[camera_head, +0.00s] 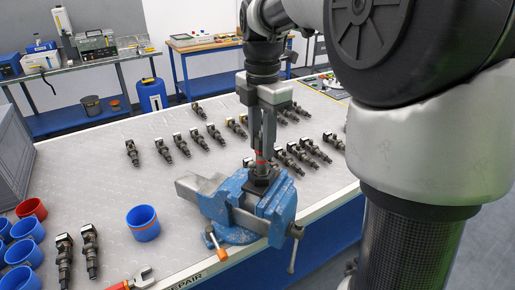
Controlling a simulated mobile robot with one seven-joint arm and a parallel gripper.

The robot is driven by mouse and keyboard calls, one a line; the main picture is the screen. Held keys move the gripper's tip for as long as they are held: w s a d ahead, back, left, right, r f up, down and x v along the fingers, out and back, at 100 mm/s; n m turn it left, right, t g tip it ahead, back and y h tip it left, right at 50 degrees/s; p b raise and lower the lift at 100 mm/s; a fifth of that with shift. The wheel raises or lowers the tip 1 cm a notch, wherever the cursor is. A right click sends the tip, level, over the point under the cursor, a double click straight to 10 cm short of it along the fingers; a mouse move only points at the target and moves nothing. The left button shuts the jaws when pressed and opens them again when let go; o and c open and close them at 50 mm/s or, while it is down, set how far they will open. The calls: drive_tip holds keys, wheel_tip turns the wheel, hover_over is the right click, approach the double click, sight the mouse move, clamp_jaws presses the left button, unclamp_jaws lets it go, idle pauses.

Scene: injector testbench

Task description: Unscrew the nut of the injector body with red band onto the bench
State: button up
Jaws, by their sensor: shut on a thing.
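An injector body with a red band (260,154) stands upright in the jaws of the blue vise (237,203) at the front edge of the bench (180,199). My gripper (262,147) points straight down above the vise. Its two fingers are shut on the upper part of this injector, just above the red band. The nut is mostly hidden between the fingers, so I cannot tell how far it is threaded on.
Several injectors (132,152) lie in rows behind and beside the vise, and two more (90,250) lie at the front left. A red-handled wrench (134,281) lies in front. Bare bench shows around the cup.

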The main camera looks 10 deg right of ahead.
drive_tip(key=shift+n, duration=0.4)
drive_tip(key=o, duration=1.1)
drive_tip(key=shift+r, duration=0.15)
